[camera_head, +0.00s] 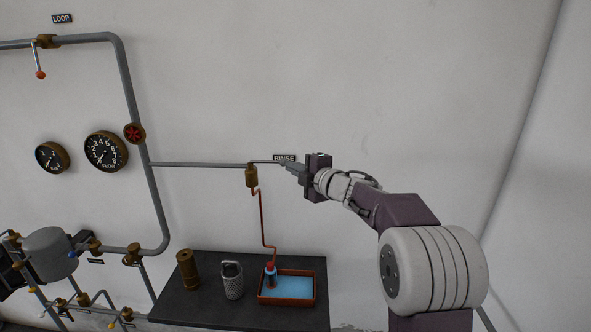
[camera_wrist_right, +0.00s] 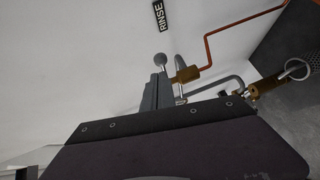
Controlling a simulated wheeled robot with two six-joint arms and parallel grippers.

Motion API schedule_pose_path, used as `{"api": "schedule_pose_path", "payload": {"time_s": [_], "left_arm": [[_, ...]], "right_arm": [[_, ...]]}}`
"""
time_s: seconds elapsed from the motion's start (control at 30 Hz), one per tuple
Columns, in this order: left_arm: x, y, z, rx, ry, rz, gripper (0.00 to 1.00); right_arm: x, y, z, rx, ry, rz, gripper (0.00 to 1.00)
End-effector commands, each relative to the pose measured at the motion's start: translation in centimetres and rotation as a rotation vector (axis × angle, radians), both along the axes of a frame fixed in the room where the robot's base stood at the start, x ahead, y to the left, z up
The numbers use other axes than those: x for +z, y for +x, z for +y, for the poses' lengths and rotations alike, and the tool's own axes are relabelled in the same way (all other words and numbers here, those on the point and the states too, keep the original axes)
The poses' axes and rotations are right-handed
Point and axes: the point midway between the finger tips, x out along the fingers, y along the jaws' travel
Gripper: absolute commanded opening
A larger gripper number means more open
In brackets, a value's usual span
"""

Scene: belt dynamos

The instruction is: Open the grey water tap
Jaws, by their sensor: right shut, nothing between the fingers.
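The water tap has a brass body (camera_head: 252,176) at the right end of a thin grey pipe, left of the RINSE sign. A thin grey lever (camera_head: 267,161) reaches right from its top. The wrist view shows the brass body (camera_wrist_right: 187,75) and a grey ball knob (camera_wrist_right: 161,59) just beyond my fingertips. My right gripper (camera_head: 287,167) is shut and empty, with its fingertips pointing left close to the lever's right end. I cannot tell whether they touch it. My left gripper is out of view.
A copper pipe (camera_head: 261,220) drops from the tap to a tray of blue liquid (camera_head: 287,302) on a dark table (camera_head: 205,309). A brass cylinder (camera_head: 187,270) and a perforated grey basket (camera_head: 232,281) stand there. A red handwheel (camera_head: 134,133) and gauges are at left. Wall to the right is clear.

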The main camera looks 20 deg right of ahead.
Motion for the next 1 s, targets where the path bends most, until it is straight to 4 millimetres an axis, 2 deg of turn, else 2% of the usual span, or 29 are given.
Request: {"api": "schedule_pose_path", "payload": {"time_s": [0.07,0.37,0.8,1.0], "left_arm": [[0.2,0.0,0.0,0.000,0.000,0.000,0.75],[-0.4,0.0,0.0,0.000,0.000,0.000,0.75],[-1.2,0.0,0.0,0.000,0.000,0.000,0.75],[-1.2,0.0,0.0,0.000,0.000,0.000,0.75]], "right_arm": [[0.2,0.1,0.3,0.002,0.000,0.001,0.00],[0.4,-2.3,-1.6,-0.002,-0.001,0.000,0.00],[1.3,-7.2,-5.2,-0.002,-0.001,0.000,0.00],[1.4,-7.9,-5.6,0.001,0.000,0.001,0.00]]}}
